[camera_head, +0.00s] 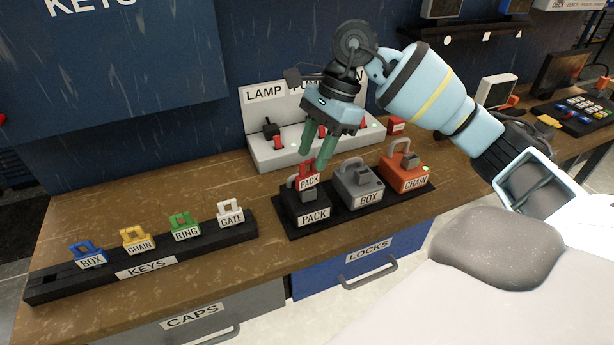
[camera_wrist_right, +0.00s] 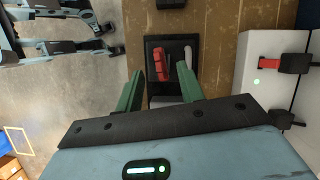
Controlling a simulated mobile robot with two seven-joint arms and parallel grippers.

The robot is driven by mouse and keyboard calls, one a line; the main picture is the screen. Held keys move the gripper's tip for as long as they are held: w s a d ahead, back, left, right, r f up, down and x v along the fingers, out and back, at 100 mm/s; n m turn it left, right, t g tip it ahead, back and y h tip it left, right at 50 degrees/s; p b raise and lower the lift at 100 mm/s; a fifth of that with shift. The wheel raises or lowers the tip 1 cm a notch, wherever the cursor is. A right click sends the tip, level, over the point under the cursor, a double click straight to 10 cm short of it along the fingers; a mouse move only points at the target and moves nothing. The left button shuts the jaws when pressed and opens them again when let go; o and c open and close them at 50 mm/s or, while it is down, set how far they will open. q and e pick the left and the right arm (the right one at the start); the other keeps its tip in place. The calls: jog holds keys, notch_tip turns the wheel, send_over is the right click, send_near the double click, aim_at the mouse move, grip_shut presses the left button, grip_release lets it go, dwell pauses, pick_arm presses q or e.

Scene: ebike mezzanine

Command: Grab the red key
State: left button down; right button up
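The red key (camera_head: 309,176), labelled PACK, stands upright at the black PACK lock (camera_head: 314,214) on the lock board. In the right wrist view the red key (camera_wrist_right: 160,65) lies ahead, between the lines of the two fingers and nearer the left one. My right gripper (camera_head: 314,153) points down just above the key. Its green fingers are apart and nothing is held between them; the gap also shows in the right wrist view (camera_wrist_right: 162,84). Whether a finger touches the key is not clear. Parts of what looks like my left arm show at the upper left of the right wrist view.
The grey BOX lock (camera_head: 358,184) and orange CHAIN lock (camera_head: 404,170) stand to the right. A pale switch panel (camera_head: 270,155) stands behind. A key rack (camera_head: 190,259) with blue, yellow, green and white keys lies left. Bare wood separates rack and lock board.

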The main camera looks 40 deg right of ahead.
aim_at(311, 166)
jog(key=shift+p+x, duration=0.35)
jog(key=shift+x, duration=2.45)
jog(key=shift+d, duration=0.25)
grip_shut()
